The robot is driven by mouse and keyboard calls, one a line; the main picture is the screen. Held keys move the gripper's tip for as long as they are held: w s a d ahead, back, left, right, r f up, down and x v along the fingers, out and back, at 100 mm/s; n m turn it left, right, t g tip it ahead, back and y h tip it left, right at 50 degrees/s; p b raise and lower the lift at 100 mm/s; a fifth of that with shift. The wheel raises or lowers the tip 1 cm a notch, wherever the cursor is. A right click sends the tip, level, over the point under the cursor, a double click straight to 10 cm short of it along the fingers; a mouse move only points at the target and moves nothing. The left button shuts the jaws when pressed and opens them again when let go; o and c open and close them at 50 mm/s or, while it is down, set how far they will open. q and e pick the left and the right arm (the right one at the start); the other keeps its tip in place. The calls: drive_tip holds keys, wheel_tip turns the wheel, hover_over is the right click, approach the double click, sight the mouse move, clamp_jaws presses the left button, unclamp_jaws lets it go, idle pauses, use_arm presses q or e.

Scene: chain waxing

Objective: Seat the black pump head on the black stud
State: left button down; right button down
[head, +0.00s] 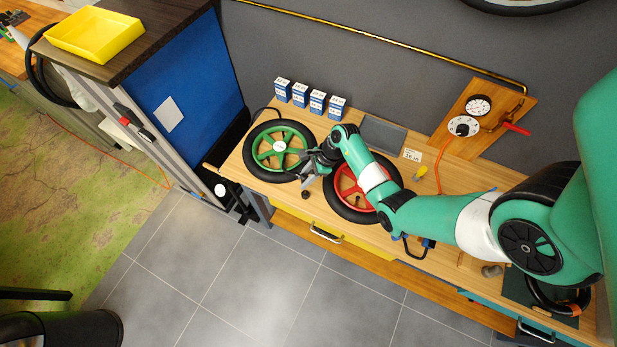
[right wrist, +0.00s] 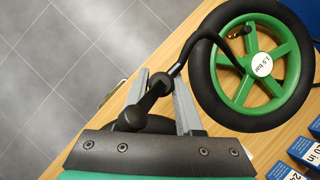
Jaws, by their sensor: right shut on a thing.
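My right gripper (head: 312,168) is shut on the black pump head (right wrist: 160,83), which sits between the two grey fingers in the right wrist view. A thin black hose (right wrist: 184,45) curves from it towards the green wheel (right wrist: 230,99) and crosses over its tyre. The gripper is beside the green wheel (head: 260,153), at its right edge in the head view, above the bench. A small dark stud (right wrist: 247,30) shows inside the wheel rim, by a brass-coloured piece; I cannot tell surely that it is the black stud. The pump head is apart from it. My left gripper is not in view.
A red wheel (head: 335,199) lies to the right, partly under my right arm. Several blue-and-white boxes (head: 299,95) stand behind the wheels. A gauge board (head: 470,145) is at the back right. The blue cabinet side (head: 200,85) borders the bench at left.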

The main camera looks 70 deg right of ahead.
sight(305, 192)
drive_tip(key=shift+f+b, duration=3)
drive_tip(key=shift+b, duration=0.15)
drive_tip(key=shift+f, duration=0.4)
drive_tip(key=shift+p, duration=0.3)
drive_tip(key=shift+f+b, duration=0.8)
drive_tip(key=shift+f, duration=0.25)
drive_tip(key=c, duration=0.5)
unclamp_jaws()
